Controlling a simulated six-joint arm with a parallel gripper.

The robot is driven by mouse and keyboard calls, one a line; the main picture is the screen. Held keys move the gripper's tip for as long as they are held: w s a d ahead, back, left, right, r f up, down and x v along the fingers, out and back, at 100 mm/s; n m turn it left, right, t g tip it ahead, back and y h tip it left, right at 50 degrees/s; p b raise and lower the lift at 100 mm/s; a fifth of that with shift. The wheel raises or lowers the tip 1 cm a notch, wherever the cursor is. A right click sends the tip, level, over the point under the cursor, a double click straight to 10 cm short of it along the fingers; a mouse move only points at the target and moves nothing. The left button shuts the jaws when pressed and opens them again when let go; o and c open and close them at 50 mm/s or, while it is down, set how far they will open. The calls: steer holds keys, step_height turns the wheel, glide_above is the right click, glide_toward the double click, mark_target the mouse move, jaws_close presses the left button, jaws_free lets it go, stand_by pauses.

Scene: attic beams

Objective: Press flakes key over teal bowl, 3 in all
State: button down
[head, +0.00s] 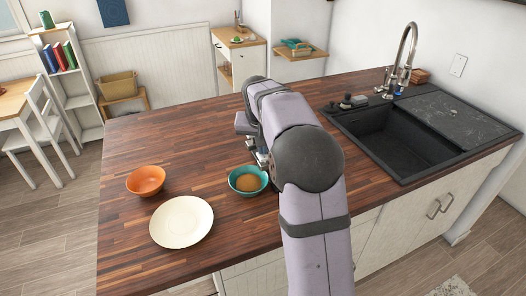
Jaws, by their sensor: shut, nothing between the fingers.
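The teal bowl (262,173) stands on the dark wooden counter in the head view, left of my forearm. A heap of brown flakes (247,182) lies in it. My gripper (262,160) is shut and empty just behind the bowl's far right rim. My arm covers much of that area. I cannot make out the flakes key or its dispenser; they may be hidden behind my arm and gripper. I cannot tell whether my gripper touches anything there.
An orange bowl (146,180) and a cream plate (182,222) stand left of the teal bowl on the counter (150,143). A black sink (378,135) with a tall faucet (404,52) is at the right. The counter's far left is clear.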

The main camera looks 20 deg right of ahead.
steer(key=shift+r, duration=0.1)
steer(key=shift+r+p, duration=2.75)
steer(key=shift+r, duration=0.2)
steer(key=shift+a+f, duration=0.1)
steer(key=shift+s+a+f, duration=0.15)
steer(key=shift+s+a, duration=0.05)
steer(key=shift+s, duration=0.1)
steer(key=s+a+f+n+g, duration=0.1)
steer(key=s+a+f, duration=0.3)
steer(key=s, duration=0.6)
steer(key=s+a+f+n+g+y, duration=0.1)
steer(key=s+a+f+n, duration=0.2)
steer(key=s, duration=0.8)
steer(key=s+a+f+n+g+y, duration=0.1)
steer(key=s+a+f, duration=0.4)
steer(key=s, duration=0.6)
steer(key=shift+a+f+n+g, duration=0.15)
steer(key=shift+a+n+g, duration=0.35)
steer(key=shift+a, duration=0.1)
